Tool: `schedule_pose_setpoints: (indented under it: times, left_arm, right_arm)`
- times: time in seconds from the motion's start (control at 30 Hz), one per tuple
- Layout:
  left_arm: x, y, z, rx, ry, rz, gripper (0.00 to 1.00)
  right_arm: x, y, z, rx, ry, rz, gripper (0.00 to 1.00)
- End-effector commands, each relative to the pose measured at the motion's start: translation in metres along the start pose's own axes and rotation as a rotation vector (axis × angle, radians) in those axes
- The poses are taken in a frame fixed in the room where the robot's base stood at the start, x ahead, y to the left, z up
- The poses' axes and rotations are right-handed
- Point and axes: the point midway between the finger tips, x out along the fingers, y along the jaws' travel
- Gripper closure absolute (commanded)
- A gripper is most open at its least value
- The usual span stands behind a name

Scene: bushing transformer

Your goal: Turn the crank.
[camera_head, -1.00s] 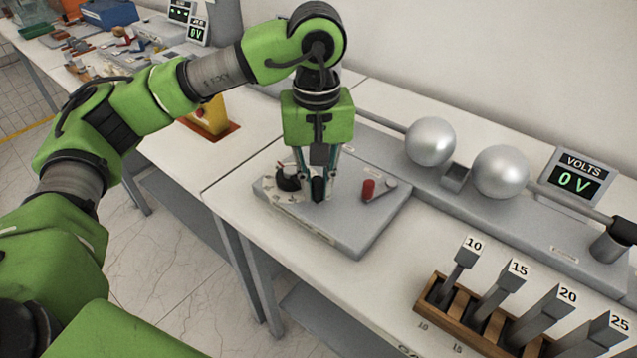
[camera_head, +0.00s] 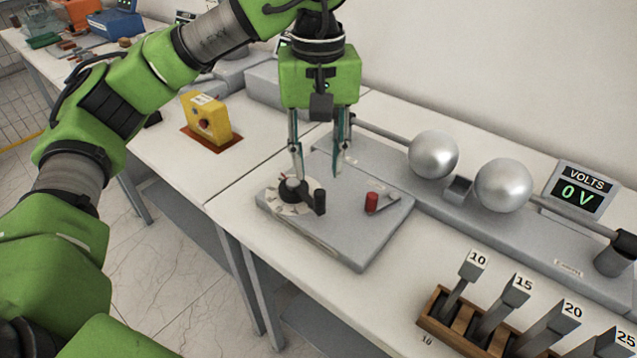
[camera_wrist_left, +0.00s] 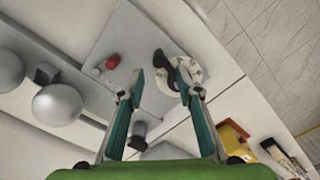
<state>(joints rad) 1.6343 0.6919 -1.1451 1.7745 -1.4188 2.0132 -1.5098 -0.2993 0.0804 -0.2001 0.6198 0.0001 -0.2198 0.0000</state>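A grey control box (camera_head: 360,235) lies on the white table. On its left is a round dial with a black rotary knob (camera_head: 290,189) and a black upright handle (camera_head: 319,201). On its right is a small crank with a red grip (camera_head: 372,203) and a short grey arm. My left gripper (camera_head: 318,175) is open and empty just above and behind the dial, its fingers spread. In the left wrist view, the black handle (camera_wrist_left: 160,60) shows beyond the open fingertips, and the red grip (camera_wrist_left: 113,61) lies to their left. My right gripper is not visible.
Two silver spheres (camera_head: 434,155) on rods stand behind the box at right. A display (camera_head: 577,190) reads 0 V. A wooden rack (camera_head: 432,303) with numbered grey blocks is at front right. A yellow box with a red button (camera_head: 205,120) stands at left.

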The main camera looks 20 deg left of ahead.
Motion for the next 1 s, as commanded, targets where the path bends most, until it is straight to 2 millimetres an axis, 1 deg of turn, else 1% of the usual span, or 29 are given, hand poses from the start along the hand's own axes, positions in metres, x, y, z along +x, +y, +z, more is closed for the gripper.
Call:
schedule_pose_setpoints:
  times: [0.03, 0.1, 0.3, 0.5, 0.9, 1.0]
  left_arm:
    - [-0.008, 0.0, -0.001, -0.002, 0.004, -0.001, 0.68]
    - [-0.017, -0.001, -0.001, -0.002, 0.003, -0.001, 0.68]
    - [-0.035, -0.001, -0.001, -0.002, 0.001, -0.002, 0.68]
    - [-0.04, -0.001, -0.001, -0.002, 0.0, -0.002, 0.68]
    - [-0.04, -0.001, 0.0, -0.001, -0.001, -0.002, 0.68]
    - [-0.048, -0.001, 0.0, -0.001, 0.0, -0.002, 0.68]
  right_arm:
    - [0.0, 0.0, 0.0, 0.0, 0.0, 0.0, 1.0]
    - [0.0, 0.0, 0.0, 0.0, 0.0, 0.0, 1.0]
    - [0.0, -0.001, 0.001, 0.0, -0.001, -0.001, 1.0]
    - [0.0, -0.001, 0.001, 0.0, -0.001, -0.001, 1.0]
    - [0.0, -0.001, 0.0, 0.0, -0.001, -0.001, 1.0]
    - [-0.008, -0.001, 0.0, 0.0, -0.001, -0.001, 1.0]
